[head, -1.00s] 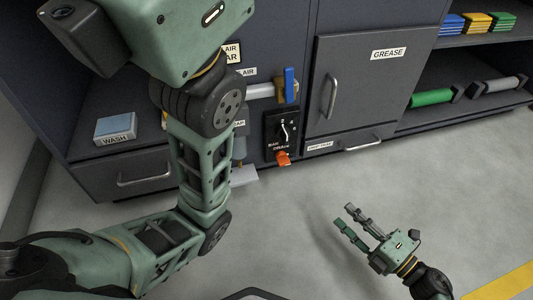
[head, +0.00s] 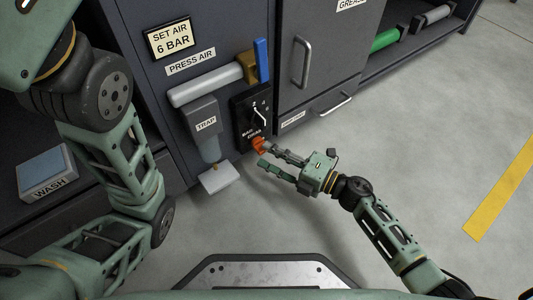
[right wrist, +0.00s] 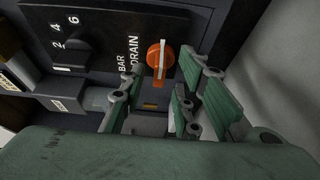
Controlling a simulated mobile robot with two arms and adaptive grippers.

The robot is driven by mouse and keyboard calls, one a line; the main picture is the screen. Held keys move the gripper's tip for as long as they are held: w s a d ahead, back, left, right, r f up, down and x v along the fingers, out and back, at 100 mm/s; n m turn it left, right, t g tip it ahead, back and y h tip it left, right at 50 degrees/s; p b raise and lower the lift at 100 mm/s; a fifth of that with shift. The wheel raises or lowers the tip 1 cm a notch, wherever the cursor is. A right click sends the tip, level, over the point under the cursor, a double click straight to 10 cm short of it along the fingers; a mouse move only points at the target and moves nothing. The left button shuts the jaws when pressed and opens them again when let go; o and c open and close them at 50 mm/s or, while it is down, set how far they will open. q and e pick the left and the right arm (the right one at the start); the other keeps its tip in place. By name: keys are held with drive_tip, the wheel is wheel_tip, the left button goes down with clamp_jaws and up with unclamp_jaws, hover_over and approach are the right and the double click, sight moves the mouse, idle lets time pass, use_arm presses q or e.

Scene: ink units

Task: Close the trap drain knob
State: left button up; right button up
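The orange drain knob (head: 259,145) sits at the lower end of a black panel (head: 245,116) marked with numbers, BAR and DRAIN. In the right wrist view the knob (right wrist: 158,54) has a pale stripe running nearly upright in the picture. My right gripper (head: 265,154) is open, with its fingertips close to the knob. In the right wrist view its fingers (right wrist: 157,82) are spread, with the knob ahead of the gap. I cannot tell whether a finger touches it. The grey TRAP unit (head: 202,115) is left of the panel. My left gripper is out of view.
A pipe with a blue valve lever (head: 262,60) runs above the panel. A small pale plate (head: 219,177) lies below the trap. A grey door (head: 325,50) with a handle is to the right. The floor in front is clear. A blue WASH box (head: 47,174) sits left.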

drive_tip(key=shift+x, duration=0.85)
drive_tip(key=shift+c, duration=0.6)
clamp_jaws()
